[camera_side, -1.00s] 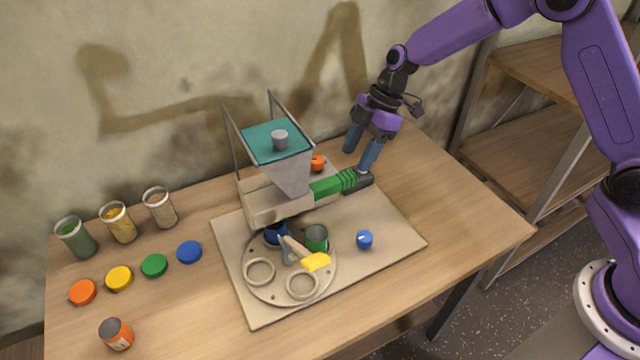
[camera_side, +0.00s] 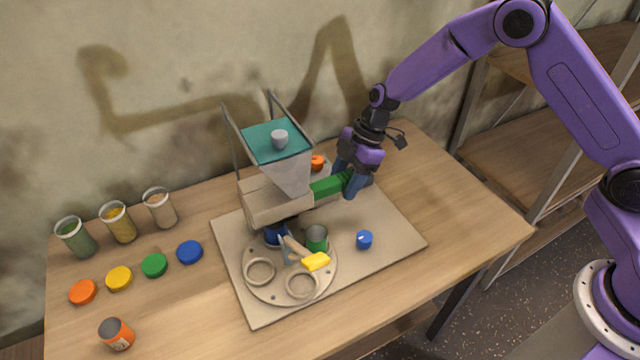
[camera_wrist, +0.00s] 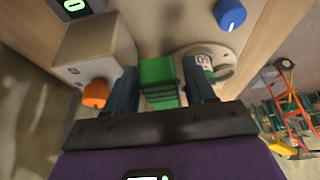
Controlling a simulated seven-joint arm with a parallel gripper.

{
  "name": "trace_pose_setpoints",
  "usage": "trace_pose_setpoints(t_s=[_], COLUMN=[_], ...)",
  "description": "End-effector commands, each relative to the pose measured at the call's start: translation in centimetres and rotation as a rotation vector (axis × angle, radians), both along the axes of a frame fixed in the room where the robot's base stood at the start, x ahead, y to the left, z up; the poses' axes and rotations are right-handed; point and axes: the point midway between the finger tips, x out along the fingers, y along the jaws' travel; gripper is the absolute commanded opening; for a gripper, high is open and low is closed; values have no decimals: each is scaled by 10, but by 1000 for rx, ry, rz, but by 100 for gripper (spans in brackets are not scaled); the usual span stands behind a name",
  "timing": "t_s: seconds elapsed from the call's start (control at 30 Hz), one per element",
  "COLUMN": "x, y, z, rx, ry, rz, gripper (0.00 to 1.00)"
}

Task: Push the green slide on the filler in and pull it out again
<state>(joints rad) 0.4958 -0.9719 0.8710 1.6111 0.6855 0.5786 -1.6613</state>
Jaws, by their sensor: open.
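The green slide (camera_side: 328,187) sticks out of the right side of the beige filler (camera_side: 262,203), under its hopper with a teal lid (camera_side: 272,141). My gripper (camera_side: 350,178) is down at the slide's outer end, with one finger on each side of it. In the wrist view the slide (camera_wrist: 158,82) lies between the two spread fingers (camera_wrist: 163,88). The gripper is open; I cannot tell whether either finger touches the slide. The slide's outer end is partly hidden by my gripper in the side view.
A turntable (camera_side: 273,296) with ring holders, a green cup (camera_side: 317,238) and a yellow-tipped lever (camera_side: 316,261) sits before the filler. A blue knob (camera_side: 364,240) and an orange knob (camera_side: 317,163) are near the slide. Jars and coloured lids (camera_side: 154,265) stand at left.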

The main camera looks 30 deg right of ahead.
Motion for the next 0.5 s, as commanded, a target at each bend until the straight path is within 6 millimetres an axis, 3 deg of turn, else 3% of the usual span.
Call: trace_pose_setpoints(t_s=[0.07,0.17,0.2,0.5], x=[0,0,0,0], y=[0,0,0,5], z=[0,0,0,0], rx=[0,0,0,0], ry=[0,0,0,0], rz=[0,0,0,2], gripper=[54,25,20,21])
